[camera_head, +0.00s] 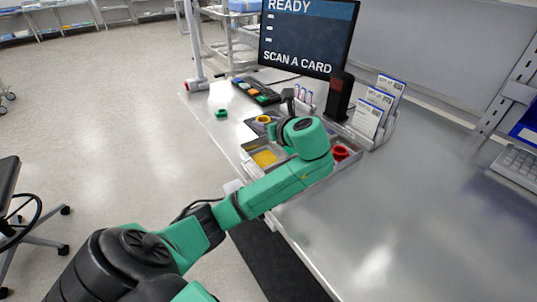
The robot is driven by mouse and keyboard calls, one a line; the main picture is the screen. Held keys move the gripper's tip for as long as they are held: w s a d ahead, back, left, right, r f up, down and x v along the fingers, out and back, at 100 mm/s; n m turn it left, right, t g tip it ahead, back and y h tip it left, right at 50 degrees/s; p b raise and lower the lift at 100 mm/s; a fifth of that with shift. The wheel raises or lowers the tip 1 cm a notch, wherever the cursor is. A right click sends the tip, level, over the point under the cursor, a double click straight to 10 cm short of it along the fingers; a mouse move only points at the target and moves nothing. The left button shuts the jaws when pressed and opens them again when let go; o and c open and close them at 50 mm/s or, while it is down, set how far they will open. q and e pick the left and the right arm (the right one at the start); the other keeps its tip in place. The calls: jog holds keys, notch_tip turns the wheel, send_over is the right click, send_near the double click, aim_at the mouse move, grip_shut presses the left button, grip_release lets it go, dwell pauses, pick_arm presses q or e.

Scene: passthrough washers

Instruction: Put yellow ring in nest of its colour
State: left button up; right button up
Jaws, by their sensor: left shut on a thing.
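The yellow ring (263,119) shows just left of my left wrist, above the grey tray (248,171). My left gripper (267,123) is shut on it; the fingers are small and partly hidden by my green wrist. A yellow nest (265,158) is in the near left part of the tray, in front of the ring. My left forearm and wrist cover the middle of the tray. My right gripper is not in view.
A red ring or nest (341,153) is at the tray's right. A small green ring (221,113) lies at the table's left edge.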

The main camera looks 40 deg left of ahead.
pick_arm(q)
send_over(267, 161)
jog(key=f, duration=0.6)
jog(key=shift+s, duration=0.2)
notch_tip(267, 161, down, 6)
jog(key=shift+w+f, duration=0.1)
jog(key=shift+w, duration=0.05)
jog(key=shift+f, duration=0.3)
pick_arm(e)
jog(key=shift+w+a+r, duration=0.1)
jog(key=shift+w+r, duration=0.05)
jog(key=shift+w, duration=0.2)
pick_arm(q)
jog(key=shift+f, duration=0.2)
jog(key=o, duration=1)
jog(key=shift+d+f, duration=0.1)
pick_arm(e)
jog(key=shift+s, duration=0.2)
